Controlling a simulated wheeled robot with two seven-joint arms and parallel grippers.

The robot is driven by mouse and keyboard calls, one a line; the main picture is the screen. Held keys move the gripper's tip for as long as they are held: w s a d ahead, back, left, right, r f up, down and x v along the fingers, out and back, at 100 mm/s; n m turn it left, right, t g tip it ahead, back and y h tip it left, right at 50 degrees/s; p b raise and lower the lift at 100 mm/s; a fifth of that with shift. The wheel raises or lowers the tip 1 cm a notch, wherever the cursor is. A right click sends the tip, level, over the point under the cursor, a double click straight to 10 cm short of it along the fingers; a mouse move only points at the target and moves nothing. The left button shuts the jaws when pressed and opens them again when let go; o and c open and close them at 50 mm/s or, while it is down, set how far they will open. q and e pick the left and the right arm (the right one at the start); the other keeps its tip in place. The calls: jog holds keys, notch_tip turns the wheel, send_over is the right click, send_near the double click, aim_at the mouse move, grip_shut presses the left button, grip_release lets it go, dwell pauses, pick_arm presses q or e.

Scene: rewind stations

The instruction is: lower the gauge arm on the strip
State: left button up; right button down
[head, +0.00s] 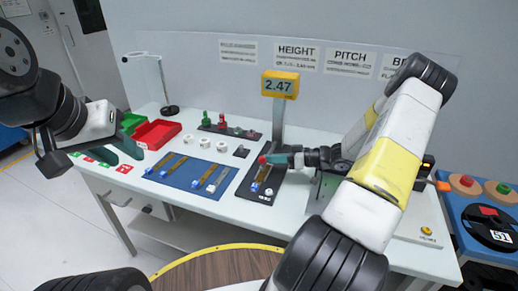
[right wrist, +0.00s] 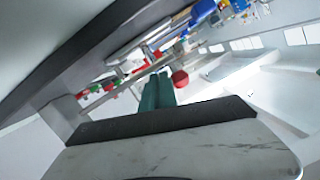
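The gauge stands on a dark base plate (head: 246,190), with a yellow display (head: 280,85) reading 2.47 on a grey post. A brownish strip (head: 264,176) with a blue end lies on the plate. A red knob (head: 262,160), apparently on the gauge arm, is at my right gripper's tip; a red ball (right wrist: 180,78) shows beside the fingers in the right wrist view. My right gripper (head: 273,159) has its teal fingers together, with the knob beside rather than between them. The gauge arm itself is mostly hidden. My left gripper (head: 117,152) is open and empty at the table's left.
A blue mat (head: 190,180) with several strips lies left of the gauge. White rolls (head: 204,142) and a dark tray of pegs (head: 230,131) are behind the mat. A blue cart (head: 480,225) stands at right.

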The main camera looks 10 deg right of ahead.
jog(key=v, duration=0.8)
jog(key=shift+w, duration=0.1)
jog(key=s+a+r+m+g+h, duration=0.1)
jog(key=s+a+r+g+h, duration=0.2)
jog(key=s+a+r, duration=0.3)
jog(key=s+a+r+g+h, duration=0.3)
jog(key=a+r, duration=0.3)
jog(key=r, duration=0.2)
jog(key=s+a+r+m+t+h, duration=0.2)
jog(key=s+r+m+t+h, duration=0.2)
jog(key=s+r, duration=0.7)
jog(key=s+m+h, duration=0.1)
jog(key=s+m, duration=0.1)
jog(key=shift+m+t, duration=0.3)
jog(key=shift+m, duration=0.1)
jog(key=shift+a, duration=0.1)
